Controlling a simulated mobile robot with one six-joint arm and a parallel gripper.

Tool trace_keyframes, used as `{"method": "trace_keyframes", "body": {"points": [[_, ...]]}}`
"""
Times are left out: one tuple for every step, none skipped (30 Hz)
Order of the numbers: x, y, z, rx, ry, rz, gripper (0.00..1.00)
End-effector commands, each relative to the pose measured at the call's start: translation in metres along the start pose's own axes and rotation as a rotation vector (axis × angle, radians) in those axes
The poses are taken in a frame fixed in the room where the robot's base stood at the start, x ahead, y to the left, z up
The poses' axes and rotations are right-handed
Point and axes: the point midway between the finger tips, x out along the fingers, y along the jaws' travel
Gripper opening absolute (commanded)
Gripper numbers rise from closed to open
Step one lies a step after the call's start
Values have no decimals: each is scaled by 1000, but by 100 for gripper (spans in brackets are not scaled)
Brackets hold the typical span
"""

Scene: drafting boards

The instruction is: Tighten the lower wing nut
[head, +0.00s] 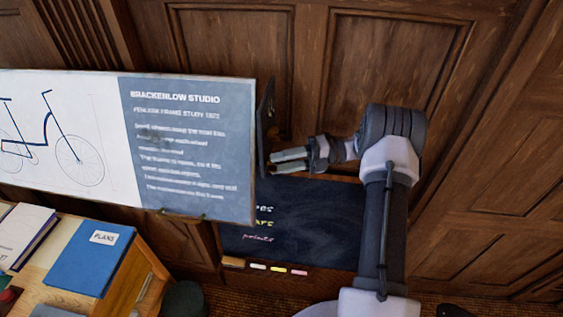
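A drafting board (188,140) with a bicycle drawing and a grey text panel stands at the left. A dark upright bracket (264,112) is at its right edge. A small brownish part (273,132) shows beside the bracket, just above my gripper; I cannot tell if it is a wing nut. No lower wing nut can be made out clearly. My gripper (273,163) points left at the bracket's lower part. Its two pale fingers are apart, one above the other, with a gap between them. Whether the tips touch anything is unclear.
A chalkboard (300,232) stands below my gripper, with a ledge holding an eraser (233,262) and several chalks. A wooden desk (130,285) with a blue folder (88,257) is at lower left. Wood-panelled walls (395,60) close off the back and right.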

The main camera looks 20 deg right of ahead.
Motion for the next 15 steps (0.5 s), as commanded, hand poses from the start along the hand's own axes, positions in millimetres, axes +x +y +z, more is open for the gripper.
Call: {"method": "trace_keyframes", "body": {"points": [[-1,0,0,0,0,0,38],[-2,0,0,-1,0,0,38],[-6,-1,0,-1,-1,0,38],[-10,-1,0,-1,-2,1,38],[-15,-2,0,-1,-2,0,38],[-23,-2,0,-2,-3,0,38],[-30,-3,0,-1,-3,-1,38],[-37,-3,0,-2,-4,-2,38],[-48,-4,0,-2,-2,-1,38],[-57,-4,0,-2,-3,-2,38],[-66,-4,0,-2,-4,-3,38],[-77,-4,0,-1,-3,-1,38],[-84,-4,0,-2,-2,-1,38],[-91,-3,0,-1,-2,-2,38],[-99,-2,0,-1,-2,0,38]]}}
